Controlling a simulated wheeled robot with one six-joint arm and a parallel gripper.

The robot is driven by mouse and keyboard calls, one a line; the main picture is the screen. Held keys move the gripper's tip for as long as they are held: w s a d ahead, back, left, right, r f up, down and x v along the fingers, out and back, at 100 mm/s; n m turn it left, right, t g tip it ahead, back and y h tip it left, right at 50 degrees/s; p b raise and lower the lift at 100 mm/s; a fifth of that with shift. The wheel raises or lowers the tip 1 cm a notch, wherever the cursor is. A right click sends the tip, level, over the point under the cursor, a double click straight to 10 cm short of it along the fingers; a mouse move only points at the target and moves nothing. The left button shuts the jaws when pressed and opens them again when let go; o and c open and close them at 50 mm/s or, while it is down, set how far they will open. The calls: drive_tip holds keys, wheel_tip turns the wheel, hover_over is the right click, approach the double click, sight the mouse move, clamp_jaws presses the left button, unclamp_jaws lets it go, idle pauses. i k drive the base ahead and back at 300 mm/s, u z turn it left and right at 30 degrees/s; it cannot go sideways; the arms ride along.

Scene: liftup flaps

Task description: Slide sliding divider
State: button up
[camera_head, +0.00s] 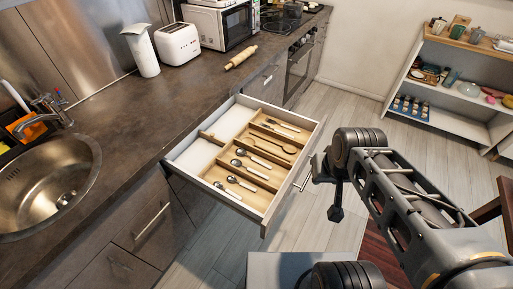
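An open drawer (231,198) under the counter holds a light wooden cutlery tray (229,158) with several compartments. Spoons, forks and a wooden utensil lie in them. A short wooden divider piece (211,137) stands at the tray's left side, between two bare white parts of the drawer floor. I cannot tell which wooden strip is the sliding divider. My gripper (327,184) is outside the drawer, right of its front and close to the metal handle (304,178). I cannot see whether it touches the handle. Its fingers are dark and partly hidden by my wrist.
The counter (120,130) carries a sink (45,185), a white toaster (178,44), a paper towel roll (142,52), a microwave (220,24) and a rolling pin (241,58). A shelf (450,93) stands at the back right. Floor beyond the drawer is clear.

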sight(211, 137)
drive_tip(key=k, duration=0.5)
drive_tip(key=u, duration=1.8)
drive_tip(key=i, duration=1.25)
drive_tip(key=z, duration=1.6)
